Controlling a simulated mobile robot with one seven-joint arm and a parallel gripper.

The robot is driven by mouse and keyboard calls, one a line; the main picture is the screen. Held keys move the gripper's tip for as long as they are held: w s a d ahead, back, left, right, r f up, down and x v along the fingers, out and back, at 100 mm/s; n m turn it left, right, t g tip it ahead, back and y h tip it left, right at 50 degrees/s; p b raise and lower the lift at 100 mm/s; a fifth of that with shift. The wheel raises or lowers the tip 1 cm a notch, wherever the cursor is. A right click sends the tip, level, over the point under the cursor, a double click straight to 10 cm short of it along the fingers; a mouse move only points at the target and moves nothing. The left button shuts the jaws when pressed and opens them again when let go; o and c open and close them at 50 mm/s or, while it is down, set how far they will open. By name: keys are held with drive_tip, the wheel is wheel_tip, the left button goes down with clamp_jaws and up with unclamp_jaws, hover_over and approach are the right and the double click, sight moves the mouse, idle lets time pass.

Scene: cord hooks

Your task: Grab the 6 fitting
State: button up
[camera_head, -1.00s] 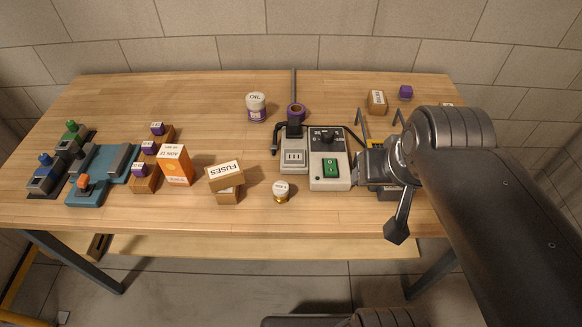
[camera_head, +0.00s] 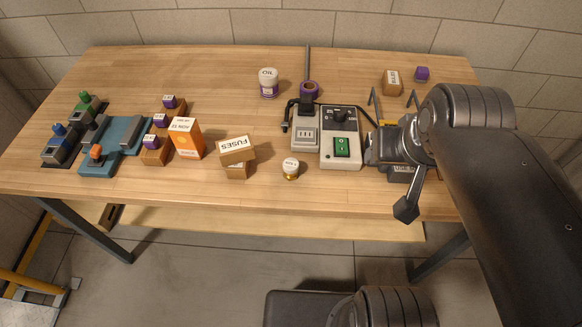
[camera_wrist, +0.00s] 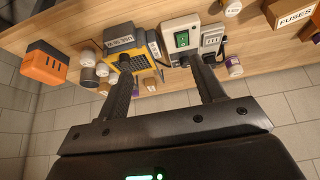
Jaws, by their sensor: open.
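Several small purple pieces with white labels stand on stepped brown blocks at the left of the table in the head view: a back one (camera_head: 170,102), a middle one (camera_head: 160,120) and a front one (camera_head: 150,141). Their label digits are too small to read, so I cannot tell which is the 6 fitting. Another purple piece (camera_head: 422,74) stands at the far right. My gripper (camera_head: 393,96) is open over the right part of the table, far from the left pieces. In the wrist view my gripper (camera_wrist: 158,68) has its fingers spread with nothing visibly held between them.
An orange box (camera_head: 187,138), a FUSES box (camera_head: 236,150) and a small white-topped jar (camera_head: 290,168) stand near the front. A grey unit with a green switch (camera_head: 341,149) is left of my gripper. An OIL jar (camera_head: 268,83) stands behind. The back left table is clear.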

drive_tip(key=n+g, duration=0.6)
drive_tip(key=n, duration=2.4)
approach(291, 164)
drive_tip(key=shift+w+a+f, duration=0.1)
drive_tip(key=shift+w+f, duration=0.05)
drive_tip(key=shift+a+f+n, duration=0.2)
drive_tip(key=shift+f+n, duration=0.05)
drive_tip(key=shift+n, duration=0.15)
wheel_tip(291, 164, down, 5)
drive_tip(key=shift+r, duration=0.15)
drive_tip(key=shift+s+d+f, duration=0.15)
drive_tip(key=shift+f, duration=1.35)
drive_tip(key=shift+s+d+f, duration=0.15)
drive_tip(key=shift+f, duration=1.35)
